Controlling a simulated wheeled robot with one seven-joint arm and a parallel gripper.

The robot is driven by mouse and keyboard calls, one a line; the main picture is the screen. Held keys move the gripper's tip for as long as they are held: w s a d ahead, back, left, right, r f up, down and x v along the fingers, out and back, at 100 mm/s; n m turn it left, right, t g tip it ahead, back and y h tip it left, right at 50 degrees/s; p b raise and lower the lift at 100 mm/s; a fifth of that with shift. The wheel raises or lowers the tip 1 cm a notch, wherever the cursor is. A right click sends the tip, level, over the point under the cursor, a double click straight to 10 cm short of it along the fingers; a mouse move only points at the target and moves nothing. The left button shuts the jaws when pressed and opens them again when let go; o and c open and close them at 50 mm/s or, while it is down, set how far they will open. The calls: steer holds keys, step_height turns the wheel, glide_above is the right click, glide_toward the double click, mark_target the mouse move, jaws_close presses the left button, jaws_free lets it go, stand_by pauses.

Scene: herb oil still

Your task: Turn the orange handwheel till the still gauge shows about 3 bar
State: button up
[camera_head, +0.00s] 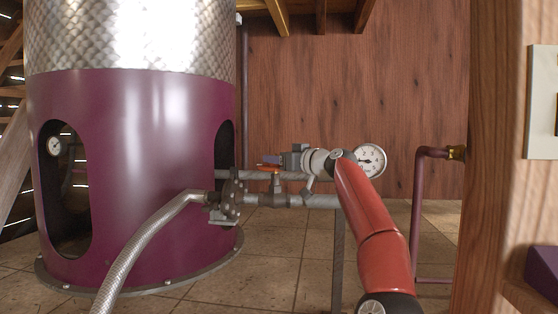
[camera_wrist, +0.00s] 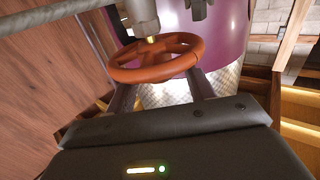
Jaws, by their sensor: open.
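The orange handwheel (camera_wrist: 155,70) fills the upper middle of the wrist view, on a brass stem below a grey pipe. In the head view it shows nearly edge-on (camera_head: 267,167), above the valve on the lower pipe. My gripper (camera_wrist: 163,88) is open, its two dark fingers reaching up to the wheel's near rim. I cannot tell whether they touch it. In the head view my gripper (camera_head: 275,160) is beside the wheel. A white round gauge (camera_head: 371,161) shows right of my wrist; a smaller gauge (camera_head: 54,146) is at the purple still's left opening. Neither reading is legible.
The purple still (camera_head: 150,170) with its metal upper drum stands at left. A ribbed hose (camera_head: 145,245) runs from the flange (camera_head: 231,195) to the floor. A purple pipe (camera_head: 417,200) and wooden post (camera_head: 490,150) stand at right. Tiled floor is open behind.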

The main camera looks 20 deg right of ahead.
steer(key=b+v, duration=0.4)
steer(key=v, duration=0.3)
steer(key=shift+s, duration=0.2)
steer(key=shift+a, duration=0.1)
